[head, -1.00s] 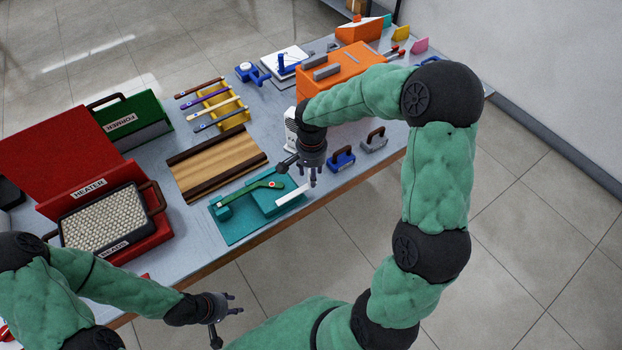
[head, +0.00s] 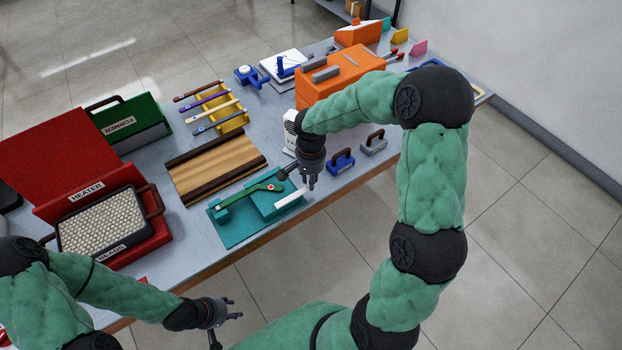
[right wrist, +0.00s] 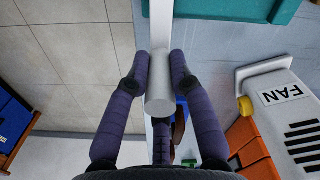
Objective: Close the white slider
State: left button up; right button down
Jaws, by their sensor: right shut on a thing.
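The white slider is a white bar (head: 291,198) at the right end of the teal fixture (head: 230,236), sticking out toward the table's front edge. In the right wrist view the bar (right wrist: 160,25) runs up the middle, with a round white knob (right wrist: 160,90) near its end. My right gripper (head: 311,184) is shut on the knob, one finger on each side of it in the right wrist view (right wrist: 160,75). My left gripper (head: 234,308) is open and empty, low in front of the table. The gripper partly hides the slider's outer end in the head view.
A white fan box (head: 291,130) stands just behind my right gripper. A blue-handled block (head: 341,161) and a grey-handled block (head: 374,143) sit to the right. The floor in front of the table is clear.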

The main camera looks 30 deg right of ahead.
jog(key=w, duration=0.7)
jog(key=shift+a+p, duration=0.35)
jog(key=shift+p, duration=0.05)
jog(key=c, duration=1.1)
grip_release()
notch_tip(320, 180, up, 12)
jog(key=shift+s+f, duration=0.1)
